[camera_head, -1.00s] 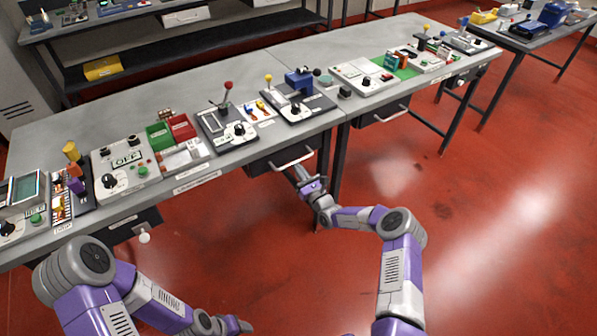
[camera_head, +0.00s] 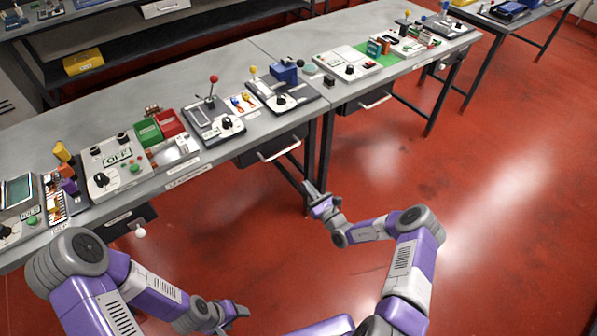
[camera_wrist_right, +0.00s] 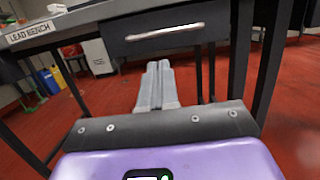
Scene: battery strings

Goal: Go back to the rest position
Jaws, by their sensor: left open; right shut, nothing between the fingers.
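My left gripper (camera_head: 240,309) is low at the bottom of the head view, over the red floor and in front of the bench; it holds nothing that I can see. My right gripper (camera_head: 309,186) is in front of the bench, below the tabletop and just below and right of a drawer handle. It also shows in the right wrist view (camera_wrist_right: 158,68), where its two fingers are together with nothing between them. The fingers look apart from the drawer front.
A long grey bench (camera_head: 240,62) carries several devices, with red and green bins (camera_head: 170,122). A drawer with a metal handle (camera_head: 279,150) sits under it; the wrist view shows this handle (camera_wrist_right: 165,32) too. The red floor (camera_head: 500,200) on the right is clear.

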